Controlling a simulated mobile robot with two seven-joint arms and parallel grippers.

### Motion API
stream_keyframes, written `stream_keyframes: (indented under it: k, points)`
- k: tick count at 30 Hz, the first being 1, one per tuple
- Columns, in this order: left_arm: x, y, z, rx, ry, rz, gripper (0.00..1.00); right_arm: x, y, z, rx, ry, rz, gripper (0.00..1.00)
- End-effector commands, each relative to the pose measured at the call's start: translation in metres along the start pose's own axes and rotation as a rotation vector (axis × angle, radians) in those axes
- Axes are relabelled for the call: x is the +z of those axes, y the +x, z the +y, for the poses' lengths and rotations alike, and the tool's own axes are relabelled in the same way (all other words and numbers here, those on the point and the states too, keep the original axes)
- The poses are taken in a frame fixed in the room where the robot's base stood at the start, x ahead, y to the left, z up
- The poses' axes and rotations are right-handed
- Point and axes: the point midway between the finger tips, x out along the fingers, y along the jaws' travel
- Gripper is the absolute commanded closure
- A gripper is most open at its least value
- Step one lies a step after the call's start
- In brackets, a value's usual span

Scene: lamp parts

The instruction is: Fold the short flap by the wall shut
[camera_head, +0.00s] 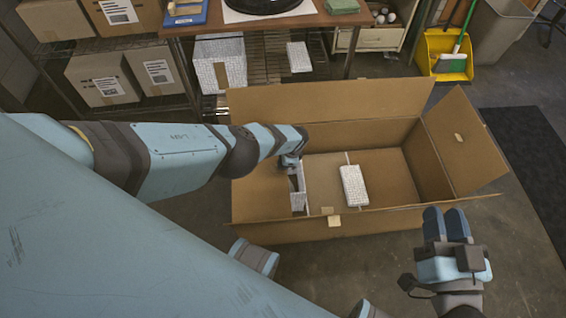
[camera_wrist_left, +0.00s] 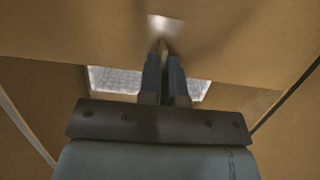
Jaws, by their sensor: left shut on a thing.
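The open cardboard box (camera_head: 300,231) stands on the floor. Its left short flap (camera_head: 262,190) lies inward over the left end of the box. My left gripper (camera_head: 291,164) is at the inner edge of this flap and is shut on it; the arm hides part of the flap. In the left wrist view the fingers (camera_wrist_left: 165,75) are close together at a brown panel with a pale patch. The right short flap (camera_head: 465,140) stands open outward. My right gripper (camera_head: 445,222) is empty and looks shut, in front of the box's right front corner.
The back long flap (camera_head: 330,98) is raised. A white patterned package (camera_head: 353,186) lies inside the box. A table (camera_head: 270,22) and a shelf with cartons (camera_head: 98,78) stand behind. A yellow dustpan (camera_head: 440,50) is at the back right.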

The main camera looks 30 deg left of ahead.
Motion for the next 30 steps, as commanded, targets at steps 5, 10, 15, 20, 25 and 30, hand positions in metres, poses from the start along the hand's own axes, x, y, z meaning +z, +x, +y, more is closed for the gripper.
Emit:
stream_keyframes:
  k: [5,10,15,20,25,30]
  points:
    - [0.0,0.004,0.003,0.005,0.001,-0.001,0.69,0.001,0.0,0.001,0.0,-0.001,0.0,0.68]
    - [0.0,0.002,0.002,0.002,0.001,0.0,0.69,0.001,0.0,0.001,0.0,-0.002,0.0,0.68]
    - [0.0,-0.004,0.001,0.001,0.0,0.001,0.69,-0.002,0.0,0.001,0.002,-0.006,-0.01,0.68]
    - [0.001,-0.024,0.001,0.001,0.001,0.002,0.69,0.025,-0.008,0.013,0.055,-0.013,-0.152,0.68]
    - [0.001,-0.051,0.001,0.001,0.001,0.002,0.69,0.056,-0.026,0.029,0.115,-0.036,-0.335,0.68]
    - [0.002,-0.086,0.001,0.001,0.0,0.001,0.69,0.073,-0.044,0.041,0.16,-0.051,-0.481,0.68]
